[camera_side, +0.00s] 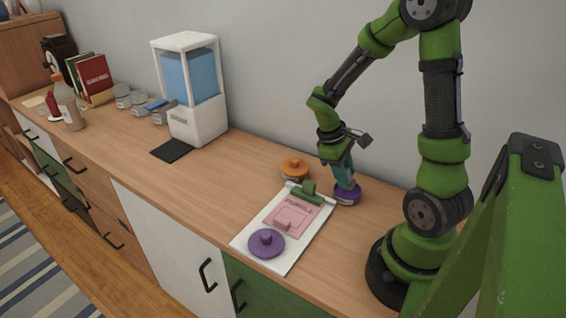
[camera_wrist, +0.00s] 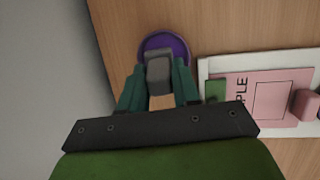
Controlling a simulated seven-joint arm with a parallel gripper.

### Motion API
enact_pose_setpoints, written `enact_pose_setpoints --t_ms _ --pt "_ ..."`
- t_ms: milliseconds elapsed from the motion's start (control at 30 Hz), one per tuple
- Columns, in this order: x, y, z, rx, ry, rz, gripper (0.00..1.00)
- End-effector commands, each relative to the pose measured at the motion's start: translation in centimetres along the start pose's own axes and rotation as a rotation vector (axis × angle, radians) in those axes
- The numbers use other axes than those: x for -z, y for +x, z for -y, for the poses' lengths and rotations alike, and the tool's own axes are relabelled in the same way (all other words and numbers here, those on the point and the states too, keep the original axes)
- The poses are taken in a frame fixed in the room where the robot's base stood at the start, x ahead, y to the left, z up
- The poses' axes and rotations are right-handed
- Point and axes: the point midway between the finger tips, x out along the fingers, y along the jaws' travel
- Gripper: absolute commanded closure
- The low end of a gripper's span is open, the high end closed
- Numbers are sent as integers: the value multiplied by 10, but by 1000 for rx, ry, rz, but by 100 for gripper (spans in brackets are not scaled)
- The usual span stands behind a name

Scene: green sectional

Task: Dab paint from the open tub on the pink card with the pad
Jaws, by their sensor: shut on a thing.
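My gripper (camera_wrist: 160,82) points down with its teal fingers shut on the pad (camera_wrist: 159,68), a grey block with a tan part between the fingers. The open tub (camera_side: 347,196) of purple paint stands right of the clipboard; its round purple top also shows in the wrist view (camera_wrist: 146,46). The pad is over or in this tub; I cannot tell whether it touches the paint. The pink card (camera_side: 299,211) lies on a white clipboard (camera_side: 287,259) under a green clip (camera_side: 310,188). It also shows in the wrist view (camera_wrist: 240,98).
A purple knobbed lid (camera_side: 266,243) lies on the clipboard's near end. A small pink block (camera_side: 283,224) sits on the card. An orange-topped tub (camera_side: 294,168) stands behind the clipboard. A water dispenser (camera_side: 190,85) is farther left, with clear wooden counter (camera_side: 190,190) in front.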

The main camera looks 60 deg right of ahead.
Motion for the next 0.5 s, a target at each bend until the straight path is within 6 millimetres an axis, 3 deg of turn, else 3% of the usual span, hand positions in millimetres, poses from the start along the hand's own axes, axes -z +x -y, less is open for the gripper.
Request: enact_pose_setpoints --t_ms 500 --pt "2 6 1 0 0 2 99"
